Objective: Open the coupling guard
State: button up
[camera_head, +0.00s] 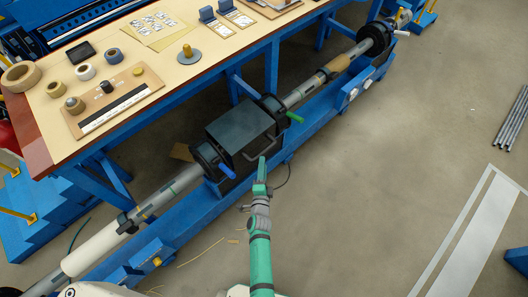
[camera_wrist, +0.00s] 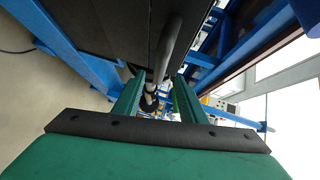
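The coupling guard (camera_head: 238,126) is a dark grey box-shaped cover over the shaft, between two black round couplings, and it looks closed. A grey bar handle (camera_head: 262,146) runs along its near side. My gripper (camera_head: 262,162) is at the near side of the guard, with its tips close to the handle. In the wrist view the green fingers of my gripper (camera_wrist: 160,85) are apart. The handle (camera_wrist: 168,45) shows as a grey bar between and beyond them, with the dark guard (camera_wrist: 112,28) alongside. I cannot tell whether a finger touches the bar.
Blue (camera_head: 228,170) and green (camera_head: 294,117) levers stick out either side of the guard. A blue beam (camera_head: 195,218) runs below the shaft. A wooden workbench (camera_head: 160,65) with tape rolls and tools stands behind.

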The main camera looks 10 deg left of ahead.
aim_at(264, 152)
jog(key=x, duration=0.8)
grip_shut()
